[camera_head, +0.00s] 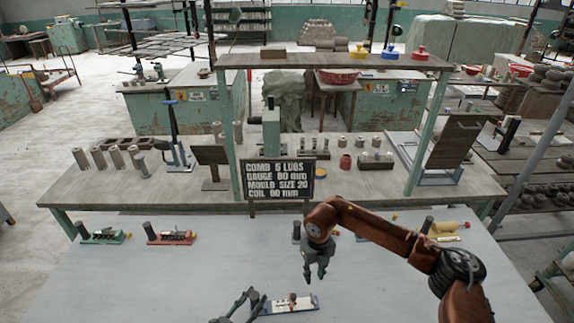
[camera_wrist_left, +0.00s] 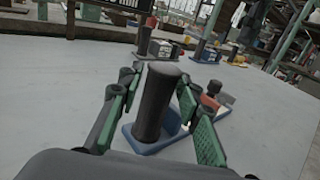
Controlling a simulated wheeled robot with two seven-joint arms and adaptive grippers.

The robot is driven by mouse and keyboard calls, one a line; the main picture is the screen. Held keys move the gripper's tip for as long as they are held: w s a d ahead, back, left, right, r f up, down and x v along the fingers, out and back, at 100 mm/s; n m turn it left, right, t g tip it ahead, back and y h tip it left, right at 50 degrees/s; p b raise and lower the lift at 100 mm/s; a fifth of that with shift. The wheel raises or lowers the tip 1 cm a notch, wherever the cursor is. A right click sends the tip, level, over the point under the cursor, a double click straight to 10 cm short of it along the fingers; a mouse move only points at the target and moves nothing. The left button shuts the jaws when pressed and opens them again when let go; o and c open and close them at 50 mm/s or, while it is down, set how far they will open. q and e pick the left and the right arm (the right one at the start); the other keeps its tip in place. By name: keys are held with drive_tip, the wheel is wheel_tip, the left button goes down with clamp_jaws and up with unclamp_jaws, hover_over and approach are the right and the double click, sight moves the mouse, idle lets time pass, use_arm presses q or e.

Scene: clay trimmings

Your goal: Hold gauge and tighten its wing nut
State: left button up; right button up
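The gauge (camera_head: 303,306) lies at the bottom middle of the near table in the head view, a pale plate with a small reddish-brown part (camera_head: 292,299) on it. In the left wrist view it has a blue base (camera_wrist_left: 137,143), an upright black cylindrical handle (camera_wrist_left: 155,105) and a dark knob-like part (camera_wrist_left: 213,88), perhaps the wing nut. My left gripper (camera_head: 246,303) is open, with its green-padded fingers (camera_wrist_left: 160,115) either side of the handle; gaps show beside it. My right gripper (camera_head: 318,272) points down, open and empty, above and behind the gauge.
Other gauges stand along the table's far side: green (camera_head: 103,237), red (camera_head: 170,236) and yellow (camera_head: 447,228). The table's left middle is clear.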

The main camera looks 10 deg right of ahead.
use_arm(q)
drive_tip(key=shift+o, duration=1.1)
